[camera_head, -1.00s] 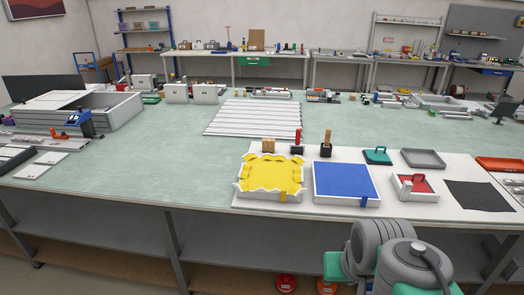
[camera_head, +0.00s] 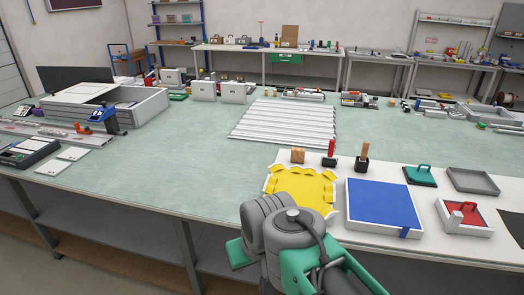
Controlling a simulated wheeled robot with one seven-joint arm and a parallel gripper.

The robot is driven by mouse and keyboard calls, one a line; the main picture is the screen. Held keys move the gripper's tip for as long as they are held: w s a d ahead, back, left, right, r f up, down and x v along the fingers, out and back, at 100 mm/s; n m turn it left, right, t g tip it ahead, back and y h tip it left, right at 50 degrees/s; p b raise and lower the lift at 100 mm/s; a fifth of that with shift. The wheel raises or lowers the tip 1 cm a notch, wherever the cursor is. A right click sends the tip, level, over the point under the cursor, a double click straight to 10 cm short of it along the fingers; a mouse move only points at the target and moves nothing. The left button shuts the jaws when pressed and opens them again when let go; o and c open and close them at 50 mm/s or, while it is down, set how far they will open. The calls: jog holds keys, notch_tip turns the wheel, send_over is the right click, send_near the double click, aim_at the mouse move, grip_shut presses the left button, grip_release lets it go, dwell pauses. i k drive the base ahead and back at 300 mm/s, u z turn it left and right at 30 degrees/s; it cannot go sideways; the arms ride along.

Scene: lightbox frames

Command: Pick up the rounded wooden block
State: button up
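A small light-brown wooden block (camera_head: 297,155) stands on the white work surface, just behind the yellow tray (camera_head: 307,190). Grey and green links of my arm rise at the bottom middle and cover the front left of the yellow tray. My gripper's fingers are not visible. The wooden block is in plain view beyond the arm, with nothing touching it from my side.
Right of the block stand a red-handled tool (camera_head: 330,152) and a wooden-handled tool in a black holder (camera_head: 362,158). A blue tray (camera_head: 382,203) and a teal-handled tool (camera_head: 420,176) lie further right. Ribbed white panels (camera_head: 285,122) lie behind.

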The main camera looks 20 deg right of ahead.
aim_at(297, 155)
jog(key=i, duration=0.95)
jog(key=z, duration=0.95)
jog(key=i, duration=0.4)
jog(key=z, duration=0.3)
